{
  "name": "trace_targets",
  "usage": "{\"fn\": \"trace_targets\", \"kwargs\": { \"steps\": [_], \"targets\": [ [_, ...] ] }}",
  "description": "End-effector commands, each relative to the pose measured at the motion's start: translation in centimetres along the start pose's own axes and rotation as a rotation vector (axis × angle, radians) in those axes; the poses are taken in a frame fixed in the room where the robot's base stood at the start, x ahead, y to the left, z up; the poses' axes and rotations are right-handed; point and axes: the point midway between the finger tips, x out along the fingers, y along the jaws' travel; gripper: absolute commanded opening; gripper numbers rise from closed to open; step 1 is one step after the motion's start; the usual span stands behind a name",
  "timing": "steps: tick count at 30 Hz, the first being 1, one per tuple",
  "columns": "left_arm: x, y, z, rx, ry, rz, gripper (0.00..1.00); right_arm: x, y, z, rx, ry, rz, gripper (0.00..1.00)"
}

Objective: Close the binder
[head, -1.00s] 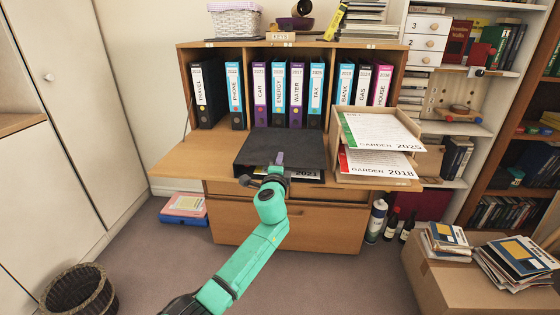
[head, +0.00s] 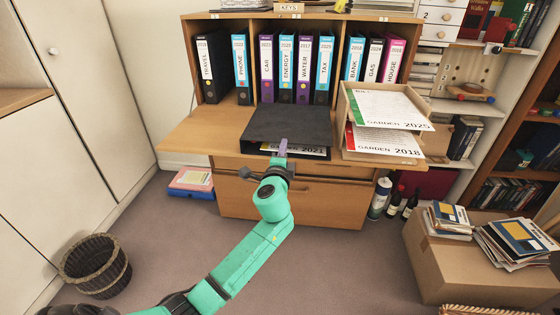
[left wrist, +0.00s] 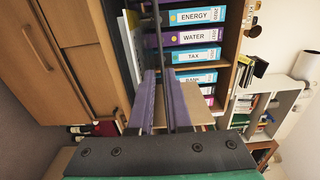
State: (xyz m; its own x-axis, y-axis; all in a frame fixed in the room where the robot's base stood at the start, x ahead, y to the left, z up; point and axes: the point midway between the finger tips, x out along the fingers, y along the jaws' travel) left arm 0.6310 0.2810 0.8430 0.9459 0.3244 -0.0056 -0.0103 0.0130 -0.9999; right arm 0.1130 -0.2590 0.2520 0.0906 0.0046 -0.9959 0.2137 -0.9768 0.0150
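The binder (head: 285,124) is dark and lies on the wooden fold-down desk leaf. Its cover is tilted low over the inside, and a sheet (head: 312,151) with a year printed on it shows under the front edge. My left gripper (head: 283,148) is at the middle of that front edge. In the left wrist view, its two purple fingers (left wrist: 163,78) stand a little apart. The thin dark cover (left wrist: 158,35) runs out between their tips, and the white sheet (left wrist: 133,35) lies to the left of it. I cannot tell whether the fingers touch the cover. My right gripper is not in view.
Several labelled binders (head: 286,68) stand in the bureau behind. A wooden letter tray (head: 345,128) with garden papers is close to the binder's right. The leaf (head: 195,135) is bare on the left. A cardboard box (head: 465,265) and a wicker basket (head: 96,265) stand on the floor.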

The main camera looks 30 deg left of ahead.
Motion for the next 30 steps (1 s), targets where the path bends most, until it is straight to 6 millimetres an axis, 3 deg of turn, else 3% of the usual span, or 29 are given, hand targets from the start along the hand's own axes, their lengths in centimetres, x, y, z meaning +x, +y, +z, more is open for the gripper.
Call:
{"fn": "trace_targets", "kwargs": {
  "steps": [6, 10, 26, 29, 30],
  "targets": [
    [-5.3, 0.1, 0.0, 0.000, 0.001, 0.003, 0.16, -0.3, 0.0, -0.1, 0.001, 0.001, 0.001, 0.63],
    [-7.3, 0.2, 0.0, 0.001, 0.000, 0.003, 0.16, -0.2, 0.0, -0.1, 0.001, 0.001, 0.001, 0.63],
    [-7.7, 0.2, 0.0, 0.000, -0.001, 0.004, 0.16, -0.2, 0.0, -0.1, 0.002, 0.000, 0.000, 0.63],
    [-7.4, 2.6, 0.0, -0.013, 0.007, 0.055, 0.16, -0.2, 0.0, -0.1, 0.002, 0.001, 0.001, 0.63],
    [-7.2, 4.7, 0.0, -0.028, 0.013, 0.100, 0.16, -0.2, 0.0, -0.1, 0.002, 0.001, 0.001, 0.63]
  ]
}}
